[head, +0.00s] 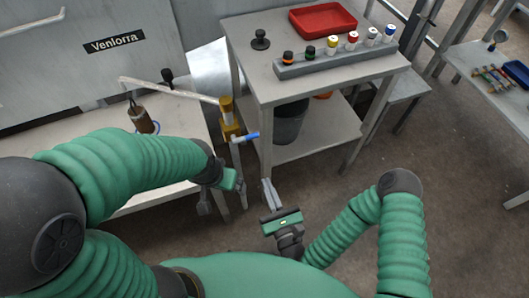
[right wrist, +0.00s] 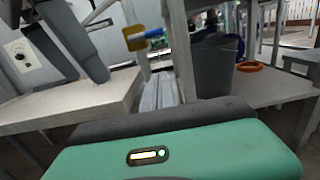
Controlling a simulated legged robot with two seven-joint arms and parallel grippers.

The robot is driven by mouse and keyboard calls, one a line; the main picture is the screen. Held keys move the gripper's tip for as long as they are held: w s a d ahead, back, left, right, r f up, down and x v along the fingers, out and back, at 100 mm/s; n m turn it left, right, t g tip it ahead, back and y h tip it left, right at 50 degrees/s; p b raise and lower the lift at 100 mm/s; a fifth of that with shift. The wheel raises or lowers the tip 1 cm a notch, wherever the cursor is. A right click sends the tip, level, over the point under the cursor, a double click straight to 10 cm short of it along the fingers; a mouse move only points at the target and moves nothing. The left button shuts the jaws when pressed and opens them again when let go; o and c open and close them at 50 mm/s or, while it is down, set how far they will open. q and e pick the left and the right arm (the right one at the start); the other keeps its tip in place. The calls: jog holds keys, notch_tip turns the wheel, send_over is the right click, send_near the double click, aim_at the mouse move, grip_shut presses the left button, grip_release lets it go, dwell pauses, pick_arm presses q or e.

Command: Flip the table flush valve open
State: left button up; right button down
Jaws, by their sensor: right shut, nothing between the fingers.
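The valve has a blue lever handle (head: 246,137) that sticks out to the right of a pipe, below a yellow body (head: 229,118) beside the left bench's right end. In the right wrist view the blue handle (right wrist: 154,33) lies roughly level, with a yellow part (right wrist: 133,39) at its left. My right gripper (head: 268,188) is shut and empty, below and a little right of the handle, apart from it. Its closed fingers also show in the right wrist view (right wrist: 160,88). My left gripper (head: 224,200) hangs below the bench's front edge, its fingers apart and nothing visible between them.
A grey table (head: 262,82) at the right holds a red tray (head: 323,18) and a rack (head: 335,61) of several capped bottles. A grey bin (head: 288,125) stands on its lower shelf. A brown cylinder (head: 141,119) sits on the left bench (head: 185,130). Open floor lies at lower right.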

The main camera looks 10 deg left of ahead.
aim_at(247, 138)
jog(key=shift+a, duration=0.15)
jog(key=w+a+r+b, duration=0.2)
jog(key=w+a+r, duration=0.2)
jog(key=w, duration=0.5)
jog(key=shift+a+r, duration=0.15)
jog(key=shift+a, duration=0.85)
jog(key=shift+w, duration=0.1)
